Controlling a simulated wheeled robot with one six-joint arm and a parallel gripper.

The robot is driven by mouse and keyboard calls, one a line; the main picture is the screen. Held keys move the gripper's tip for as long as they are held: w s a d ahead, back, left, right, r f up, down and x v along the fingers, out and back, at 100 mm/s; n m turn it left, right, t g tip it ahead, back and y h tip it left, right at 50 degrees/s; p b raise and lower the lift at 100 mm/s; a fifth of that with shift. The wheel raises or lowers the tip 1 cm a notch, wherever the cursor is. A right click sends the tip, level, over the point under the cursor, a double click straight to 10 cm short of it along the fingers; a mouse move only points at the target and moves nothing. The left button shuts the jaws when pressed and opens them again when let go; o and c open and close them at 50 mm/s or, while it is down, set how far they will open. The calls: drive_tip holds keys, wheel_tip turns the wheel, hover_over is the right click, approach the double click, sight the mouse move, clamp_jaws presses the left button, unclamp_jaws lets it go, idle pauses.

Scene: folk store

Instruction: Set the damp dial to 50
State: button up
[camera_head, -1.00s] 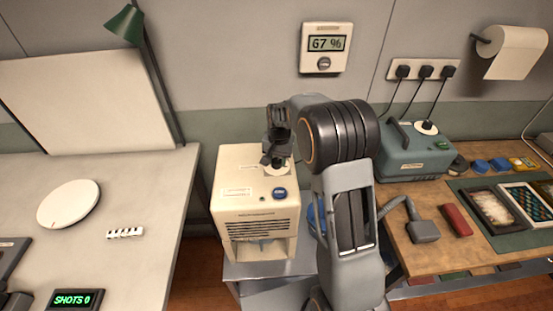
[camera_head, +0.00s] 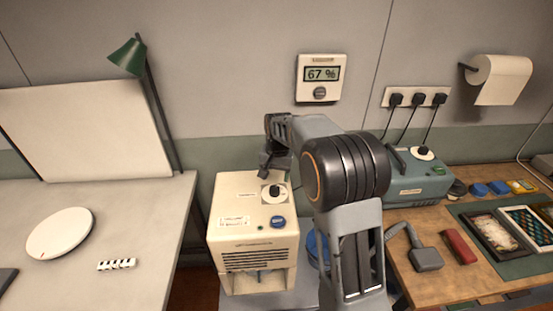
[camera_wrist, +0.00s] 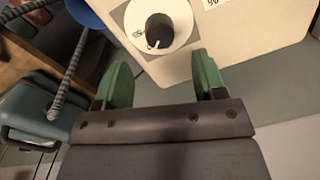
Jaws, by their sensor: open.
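The cream machine (camera_head: 238,212) carries a black dial knob (camera_head: 274,193) on a round white plate on its top. The wall display (camera_head: 321,78) reads 67 %.
A blue button (camera_head: 278,222) is on the machine's front top edge. A green box (camera_head: 420,187) with another dial stands right, on a wooden bench with trays. A table (camera_head: 150,230) with a white disc (camera_head: 60,233) is left. The wall is close behind the machine.

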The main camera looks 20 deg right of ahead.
sight(277, 187)
wheel_tip(277, 187, up, 8)
drive_tip(key=shift+d, duration=0.2)
drive_tip(key=shift+s, duration=0.1)
idle(0.3)
drive_tip(key=s+a+f+n+t, duration=0.1)
drive_tip(key=s+n, duration=0.4)
drive_tip(key=s, duration=1.8)
drive_tip(key=f+t, duration=0.1)
drive_tip(key=t, duration=0.1)
drive_tip(key=shift+s+f+n+t+h, duration=0.2)
drive_tip(key=shift+n+t+h, duration=0.1)
drive_tip(key=shift+t, duration=0.1)
drive_tip(key=shift+c, duration=0.3)
